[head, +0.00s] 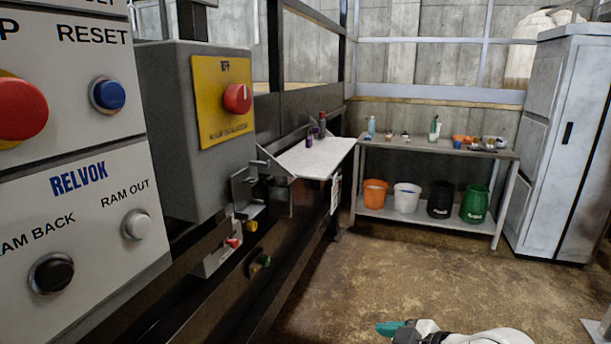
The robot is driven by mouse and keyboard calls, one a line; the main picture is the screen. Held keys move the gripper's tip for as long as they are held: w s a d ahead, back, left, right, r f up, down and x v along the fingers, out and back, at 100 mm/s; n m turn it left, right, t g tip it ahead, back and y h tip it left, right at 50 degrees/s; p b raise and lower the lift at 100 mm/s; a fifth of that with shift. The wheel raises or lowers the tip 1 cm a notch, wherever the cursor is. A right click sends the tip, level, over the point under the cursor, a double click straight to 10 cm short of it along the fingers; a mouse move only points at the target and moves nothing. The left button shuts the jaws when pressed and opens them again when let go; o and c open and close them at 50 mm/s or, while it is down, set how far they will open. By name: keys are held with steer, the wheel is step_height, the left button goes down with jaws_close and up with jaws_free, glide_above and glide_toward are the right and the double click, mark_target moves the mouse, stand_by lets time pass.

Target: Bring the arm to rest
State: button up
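Part of my arm shows at the bottom edge of the head view, low over the brown floor. My gripper (392,328) is at its left end, with a teal fingertip pointing left. It is small and partly cut off by the frame edge, so I cannot tell whether it is open or shut. Nothing is seen held in it. It is apart from the control panel (75,160) at the left and from the workbench (430,147) at the back.
The panel has a red button (18,108), a blue reset button (108,95) and ram buttons. A grey box with a red switch (237,98) stands behind it. Several buckets (407,196) sit on the bench's lower shelf. A grey cabinet (560,140) stands right. The middle floor is clear.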

steer(key=s+d+f+m+g+h+p, duration=0.1)
steer(key=s+d+f+m+g+h, duration=0.1)
steer(key=s+d+f+m, duration=0.5)
steer(key=s+f+g+h+p, duration=0.15)
steer(key=s+f, duration=0.35)
steer(key=s, duration=0.6)
steer(key=s+d+f+m+g+h, duration=0.1)
steer(key=s+d+m+h, duration=0.1)
steer(key=s, duration=0.6)
steer(key=s+d+f+m+g+h+p, duration=0.1)
steer(key=s+d+m, duration=0.3)
steer(key=s, duration=0.4)
steer(key=shift+s+d+f+g+h, duration=0.15)
steer(key=shift+d+f+g+h, duration=0.3)
steer(key=shift+h, duration=0.1)
